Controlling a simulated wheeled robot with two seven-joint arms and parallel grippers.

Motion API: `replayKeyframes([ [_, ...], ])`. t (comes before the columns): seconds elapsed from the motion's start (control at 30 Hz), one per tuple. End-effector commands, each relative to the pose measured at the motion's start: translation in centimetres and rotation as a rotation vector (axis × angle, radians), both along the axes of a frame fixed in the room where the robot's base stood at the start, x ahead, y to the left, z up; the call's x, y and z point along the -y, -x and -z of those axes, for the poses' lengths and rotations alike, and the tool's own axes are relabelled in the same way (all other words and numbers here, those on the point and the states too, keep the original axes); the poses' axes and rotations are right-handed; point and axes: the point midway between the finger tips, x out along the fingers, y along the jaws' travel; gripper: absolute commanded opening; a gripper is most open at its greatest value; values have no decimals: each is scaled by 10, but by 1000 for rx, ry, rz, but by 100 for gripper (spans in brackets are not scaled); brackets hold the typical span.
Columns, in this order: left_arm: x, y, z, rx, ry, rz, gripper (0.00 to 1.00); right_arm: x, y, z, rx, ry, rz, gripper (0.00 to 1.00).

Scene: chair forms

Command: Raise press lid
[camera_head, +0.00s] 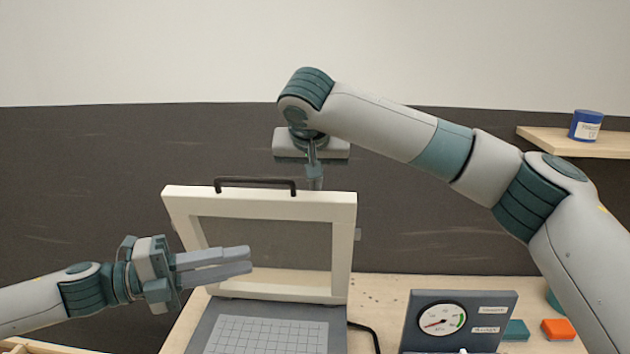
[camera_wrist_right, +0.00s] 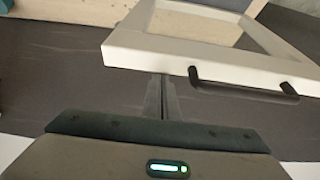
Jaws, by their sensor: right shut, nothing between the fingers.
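The press lid (camera_head: 345,245) is a white open frame with a black handle (camera_head: 255,182) on its top bar. It stands raised, nearly upright, above the grey press base (camera_head: 335,325) with its white gridded bed. My right gripper (camera_head: 316,184) points down just behind the top bar, right of the handle; its tips are partly hidden. In the right wrist view my right gripper (camera_wrist_right: 166,80) is shut and empty beside the lid's bar (camera_wrist_right: 200,62), left of the handle (camera_wrist_right: 240,86). My left gripper (camera_head: 250,260) is in front of the frame's left side, fingers together and empty.
A dark gauge panel (camera_head: 488,338) with a white dial stands on the wooden table (camera_head: 385,288) at right. Teal (camera_head: 516,330) and orange (camera_head: 558,329) blocks lie beside it. A black cable runs from the base. A shelf (camera_head: 570,143) holds a blue tin (camera_head: 586,125).

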Motion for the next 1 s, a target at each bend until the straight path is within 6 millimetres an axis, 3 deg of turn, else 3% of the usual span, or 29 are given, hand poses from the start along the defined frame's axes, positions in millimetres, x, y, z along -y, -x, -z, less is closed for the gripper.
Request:
replayKeyframes([
  [0.7,-98,36,3,-2,-2,-3,18,0,0,0,0,0,0,0],
  [1.0,-109,40,3,0,-1,0,18,0,0,0,0,0,0,0],
])
